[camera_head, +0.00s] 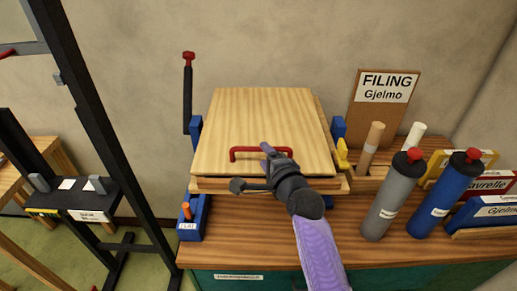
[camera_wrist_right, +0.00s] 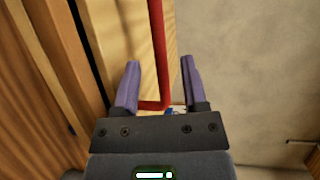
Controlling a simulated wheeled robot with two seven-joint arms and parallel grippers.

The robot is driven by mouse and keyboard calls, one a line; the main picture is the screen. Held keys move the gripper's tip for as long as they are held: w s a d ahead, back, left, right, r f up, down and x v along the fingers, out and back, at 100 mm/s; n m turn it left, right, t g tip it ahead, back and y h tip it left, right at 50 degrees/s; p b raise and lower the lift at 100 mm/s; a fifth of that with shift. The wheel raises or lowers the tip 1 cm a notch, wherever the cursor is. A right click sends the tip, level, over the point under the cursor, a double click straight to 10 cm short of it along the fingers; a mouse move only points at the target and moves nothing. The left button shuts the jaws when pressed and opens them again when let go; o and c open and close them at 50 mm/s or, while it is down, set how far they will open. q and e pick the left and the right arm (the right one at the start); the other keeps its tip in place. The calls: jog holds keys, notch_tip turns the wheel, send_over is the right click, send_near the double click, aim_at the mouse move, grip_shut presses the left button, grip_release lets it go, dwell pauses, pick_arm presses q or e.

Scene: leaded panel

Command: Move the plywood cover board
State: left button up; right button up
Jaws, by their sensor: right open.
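The plywood cover board (camera_head: 262,115) lies on a wooden stand on the bench, its pale grain facing up. A red bar handle (camera_head: 242,151) is fixed near its front edge. My right gripper (camera_head: 258,166) is at the handle, with its arm coming in from below. In the right wrist view the red handle (camera_wrist_right: 157,45) runs between the two purple fingers (camera_wrist_right: 160,78), which stand apart on either side of it. The gripper is open, and the wrist hides part of the board's front edge. My left gripper is not in view.
Grey (camera_head: 389,198) and blue (camera_head: 443,197) bottles with red caps stand right of the board. A FILING sign (camera_head: 385,88) stands behind. A blue bin (camera_head: 193,220) is at the front left. A black frame (camera_head: 105,135) rises at left.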

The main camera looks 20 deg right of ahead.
aim_at(261, 151)
jog(key=x, duration=0.4)
jog(key=shift+w+f+b, duration=0.1)
jog(key=shift+w+b, duration=0.1)
jog(key=shift+b, duration=0.2)
grip_shut()
dwell(1.0)
